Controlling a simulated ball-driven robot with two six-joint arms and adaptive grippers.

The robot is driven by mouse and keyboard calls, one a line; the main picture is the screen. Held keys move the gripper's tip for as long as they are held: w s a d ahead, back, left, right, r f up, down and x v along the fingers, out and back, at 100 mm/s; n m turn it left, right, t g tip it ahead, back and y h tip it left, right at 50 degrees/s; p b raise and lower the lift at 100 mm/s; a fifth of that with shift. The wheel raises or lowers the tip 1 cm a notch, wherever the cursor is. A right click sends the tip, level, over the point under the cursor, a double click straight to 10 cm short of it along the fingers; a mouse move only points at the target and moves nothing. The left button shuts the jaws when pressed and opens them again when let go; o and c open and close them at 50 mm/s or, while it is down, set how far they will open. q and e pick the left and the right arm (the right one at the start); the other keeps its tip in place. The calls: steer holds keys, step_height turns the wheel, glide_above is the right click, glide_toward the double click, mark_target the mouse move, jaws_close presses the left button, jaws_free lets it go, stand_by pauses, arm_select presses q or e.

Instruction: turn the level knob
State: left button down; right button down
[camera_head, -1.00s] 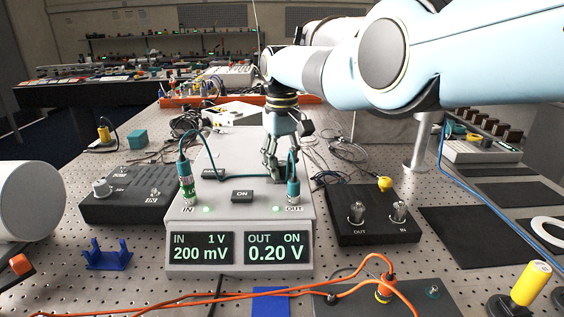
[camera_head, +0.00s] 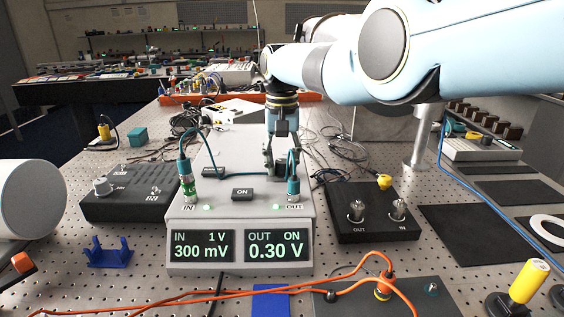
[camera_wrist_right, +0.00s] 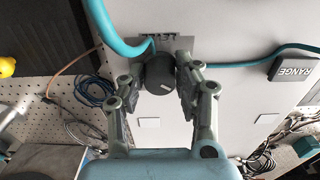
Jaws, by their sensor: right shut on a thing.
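The level knob (camera_wrist_right: 159,74) is dark and round with a pale pointer line, on the top of the grey box (camera_head: 225,148). My right gripper (camera_wrist_right: 161,84) reaches down from above with a finger on each side of it, shut on the knob. In the head view my right gripper (camera_head: 275,160) hides most of the knob, behind the OUT plug (camera_head: 293,188). The left display (camera_head: 201,246) reads IN 1 V, 300 mV. The right display (camera_head: 277,246) reads OUT ON, 0.30 V. My left gripper cannot be made out.
A teal cable runs close past the knob to the OUT plug. The IN plug (camera_head: 187,181), the ON button (camera_head: 242,194) and the RANGE button (camera_wrist_right: 296,68) are on the same box. Black boxes stand left (camera_head: 130,207) and right (camera_head: 345,232). Orange cables lie in front.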

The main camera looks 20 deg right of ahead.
mark_target(282, 161)
steer(key=c, duration=0.9)
jaws_free()
steer(key=shift+c, duration=0.2)
step_height(282, 161, up, 12)
